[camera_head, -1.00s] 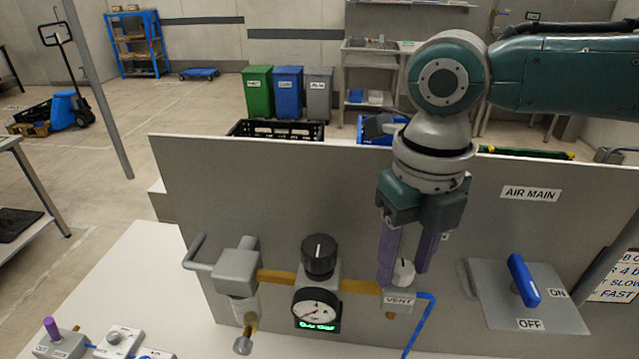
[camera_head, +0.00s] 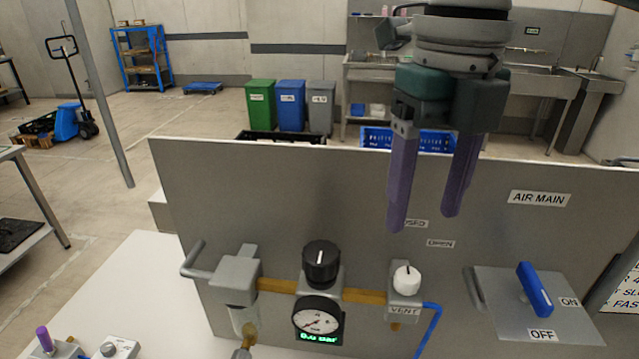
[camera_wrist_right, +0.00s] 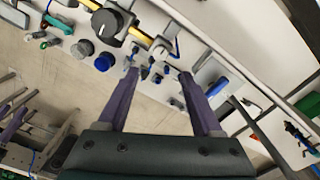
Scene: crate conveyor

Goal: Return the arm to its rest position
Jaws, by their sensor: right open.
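My right gripper (camera_head: 425,220) hangs in front of the upper part of the grey panel (camera_head: 260,200), above and apart from the white vent knob (camera_head: 407,279). Its two purple fingers are spread with nothing between them. The right wrist view also shows the open fingers (camera_wrist_right: 158,77), with the panel fittings beyond them. My left gripper is not seen in the head view.
The panel carries a black knob (camera_head: 320,262), a gauge (camera_head: 318,318) reading about 0.0 bar and a blue AIR MAIN lever (camera_head: 534,289). A blue crate (camera_head: 435,140) stands behind the panel. Small fittings lie on the white table (camera_head: 130,290) at lower left.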

